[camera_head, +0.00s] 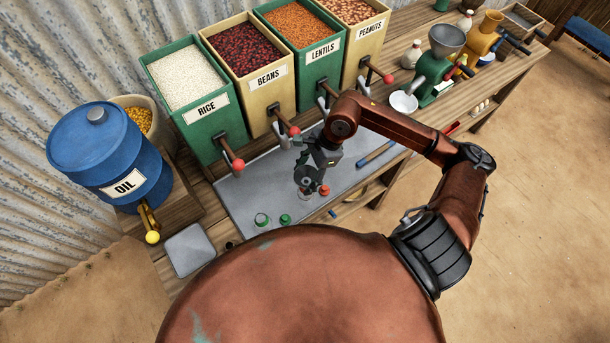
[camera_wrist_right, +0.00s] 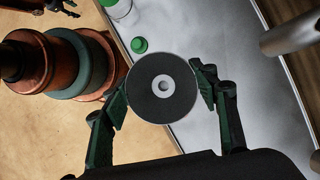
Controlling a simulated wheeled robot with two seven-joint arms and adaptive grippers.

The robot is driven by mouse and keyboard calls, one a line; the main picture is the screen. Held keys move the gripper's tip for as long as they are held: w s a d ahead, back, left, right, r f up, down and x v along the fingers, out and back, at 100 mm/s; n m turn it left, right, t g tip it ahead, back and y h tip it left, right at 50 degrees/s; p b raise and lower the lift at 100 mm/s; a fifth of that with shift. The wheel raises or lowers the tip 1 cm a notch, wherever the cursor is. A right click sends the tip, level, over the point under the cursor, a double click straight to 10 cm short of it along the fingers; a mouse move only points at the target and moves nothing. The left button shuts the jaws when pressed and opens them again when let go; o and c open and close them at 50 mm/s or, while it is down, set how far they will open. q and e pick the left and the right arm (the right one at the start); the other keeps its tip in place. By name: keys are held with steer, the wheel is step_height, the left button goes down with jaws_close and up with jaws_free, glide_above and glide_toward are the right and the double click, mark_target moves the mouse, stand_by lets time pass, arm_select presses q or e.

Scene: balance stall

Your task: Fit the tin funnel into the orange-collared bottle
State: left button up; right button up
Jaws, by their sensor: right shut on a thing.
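The tin funnel (camera_wrist_right: 148,100) shows in the right wrist view as a round grey disc with a pale rim and a small hole at its centre. My right gripper (camera_wrist_right: 163,92) is shut on it, a finger at either side. I cannot make out the orange-collared bottle for certain; a small orange-red round thing (camera_head: 324,190) shows beside the gripper. Dark claw-like parts at the wrist view's top left may be my left gripper, cut off by the edge.
A green-collared bottle (camera_head: 262,219) and a green cap (camera_head: 285,219) stand left of my gripper on the grey mat (camera_head: 245,190). Grain bins with red-knobbed spouts line the back. A blue oil drum (camera_head: 95,150) is at left, a green grinder (camera_head: 437,75) at right.

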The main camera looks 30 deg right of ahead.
steer(key=shift+f, duration=0.3)
steer(key=o, duration=1.1)
steer(key=o, duration=0.4)
steer(key=shift+o, duration=0.2)
steer(key=shift+r, duration=0.1)
steer(key=shift+r+p, duration=1.2)
steer(key=shift+r, duration=2.3)
